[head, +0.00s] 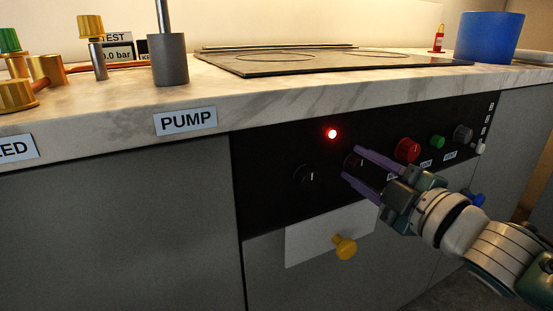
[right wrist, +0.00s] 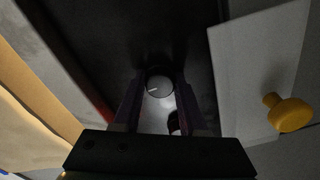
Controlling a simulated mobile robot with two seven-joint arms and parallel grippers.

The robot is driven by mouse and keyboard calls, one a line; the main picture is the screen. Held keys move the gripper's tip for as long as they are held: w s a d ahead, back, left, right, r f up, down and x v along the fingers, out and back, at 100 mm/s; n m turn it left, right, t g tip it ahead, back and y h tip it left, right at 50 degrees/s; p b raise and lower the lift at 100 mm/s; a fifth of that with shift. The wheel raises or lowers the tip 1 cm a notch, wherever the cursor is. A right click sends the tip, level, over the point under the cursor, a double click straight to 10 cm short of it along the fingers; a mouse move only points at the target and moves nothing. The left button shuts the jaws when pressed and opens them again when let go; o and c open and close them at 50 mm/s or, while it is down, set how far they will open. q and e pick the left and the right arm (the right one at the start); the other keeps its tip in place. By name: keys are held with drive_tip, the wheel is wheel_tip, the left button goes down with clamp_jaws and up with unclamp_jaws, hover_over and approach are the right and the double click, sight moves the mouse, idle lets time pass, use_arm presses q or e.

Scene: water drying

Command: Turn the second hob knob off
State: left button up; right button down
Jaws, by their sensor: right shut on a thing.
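The black control panel (head: 265,195) under the hob carries two black knobs. The first hob knob (head: 310,176) is at the left, with a pale mark on its face. The second hob knob (head: 354,160) is to its right, between the purple fingers of my right gripper (head: 352,164). In the right wrist view the gripped knob (right wrist: 160,86) shows a short white mark pointing to the left and slightly down, between the two fingertips. My right gripper is shut on this knob. A red light (head: 332,134) glows above the knobs. My left gripper is not in view.
The dark hob plate (head: 320,62) lies on the marble counter. A red knob (head: 408,149), a green knob (head: 437,142) and a grey knob (head: 463,133) sit farther right on the panel. A yellow knob (head: 344,246) stands out from a white plate below. A blue pot (head: 488,37) stands on the counter.

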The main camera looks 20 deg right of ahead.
idle(0.3)
drive_tip(key=shift+c, duration=2.2)
unclamp_jaws()
drive_tip(key=s+p, duration=0.2)
drive_tip(key=s, duration=0.8)
drive_tip(key=shift+d, duration=0.4)
